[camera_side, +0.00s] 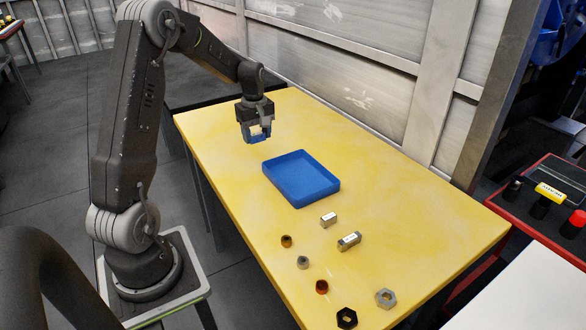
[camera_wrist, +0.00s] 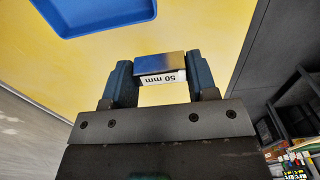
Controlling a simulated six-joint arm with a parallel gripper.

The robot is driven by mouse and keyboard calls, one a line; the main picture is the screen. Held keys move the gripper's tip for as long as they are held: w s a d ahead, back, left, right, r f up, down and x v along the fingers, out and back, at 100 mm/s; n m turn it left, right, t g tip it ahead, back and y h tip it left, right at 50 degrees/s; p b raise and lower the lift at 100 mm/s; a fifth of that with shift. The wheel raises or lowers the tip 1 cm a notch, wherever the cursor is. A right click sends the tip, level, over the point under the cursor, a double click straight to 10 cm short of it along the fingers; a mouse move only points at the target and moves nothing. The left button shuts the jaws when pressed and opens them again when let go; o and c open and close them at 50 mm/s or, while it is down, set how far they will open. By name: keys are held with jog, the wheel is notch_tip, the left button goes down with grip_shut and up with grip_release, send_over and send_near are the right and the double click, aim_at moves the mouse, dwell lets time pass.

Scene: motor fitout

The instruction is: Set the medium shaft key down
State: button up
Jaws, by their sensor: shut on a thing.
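My gripper (camera_side: 258,136) is shut on the medium shaft key (camera_wrist: 161,70), a block with a "50 mm" label. In the wrist view the key lies crosswise between the two blue fingers. In the side view my gripper is above the far left part of the yellow table, behind the blue tray, and only a small pale part of the key (camera_side: 257,130) shows. The key appears to be clear of the table. Two other labelled keys lie in front of the tray, a shorter one (camera_side: 329,219) and a longer one (camera_side: 349,240).
The empty blue tray (camera_side: 270,176) stands mid-table; its corner also shows in the wrist view (camera_wrist: 98,28). Several small round parts and two hex nuts, one black (camera_side: 347,318) and one grey (camera_side: 386,298), lie near the front. The table (camera_side: 410,215) is bare right of the tray.

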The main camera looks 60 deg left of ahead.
send_over(289, 169)
notch_tip(289, 169, down, 5)
jog(key=shift+f, duration=2.2)
jog(key=shift+f, duration=0.15)
jog(key=o, duration=1)
